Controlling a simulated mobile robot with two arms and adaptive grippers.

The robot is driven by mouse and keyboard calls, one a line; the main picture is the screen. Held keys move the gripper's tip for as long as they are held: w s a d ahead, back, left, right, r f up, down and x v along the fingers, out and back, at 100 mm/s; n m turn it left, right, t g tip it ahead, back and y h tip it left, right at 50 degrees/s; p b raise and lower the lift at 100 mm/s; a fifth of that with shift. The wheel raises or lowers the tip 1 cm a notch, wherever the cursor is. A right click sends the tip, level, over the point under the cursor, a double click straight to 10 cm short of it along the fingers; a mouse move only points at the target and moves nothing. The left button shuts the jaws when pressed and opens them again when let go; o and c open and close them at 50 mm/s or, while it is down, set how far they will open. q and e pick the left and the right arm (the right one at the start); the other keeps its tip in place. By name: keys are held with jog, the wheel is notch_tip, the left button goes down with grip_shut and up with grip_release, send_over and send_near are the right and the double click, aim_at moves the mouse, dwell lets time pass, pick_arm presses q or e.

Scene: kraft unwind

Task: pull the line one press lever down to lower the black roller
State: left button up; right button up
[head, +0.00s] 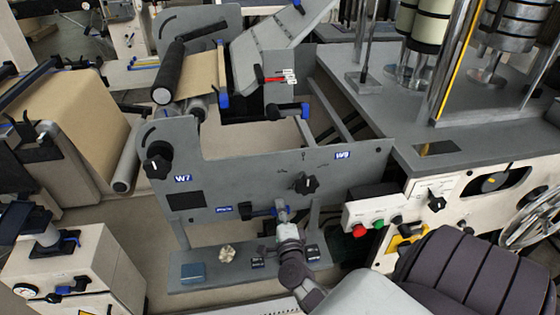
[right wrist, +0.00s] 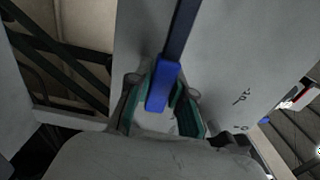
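The press lever (head: 262,210) is a dark bar on the near grey side plate, pointing right and roughly level, beside a small blue label. My right gripper (head: 283,209) is at its free end. In the right wrist view, the lever's blue handle (right wrist: 161,86) sits between the teal-padded fingers of my right gripper (right wrist: 163,104), which appear to touch it on both sides. The head view hides most of the handle behind the gripper. The black roller (head: 183,72) lies above the plate, next to brown paper. My left gripper is not in view.
A similar blue-ended lever (head: 275,112) is higher up. A black knob (head: 307,184) is on the plate above my right gripper. A button box (head: 374,220) with red and green buttons stands close to its right. A brown paper roll (head: 75,115) is at the left.

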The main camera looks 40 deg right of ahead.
jog(key=o, duration=0.4)
jog(key=shift+f, duration=0.1)
jog(key=v, duration=1.2)
jog(key=shift+s, duration=0.15)
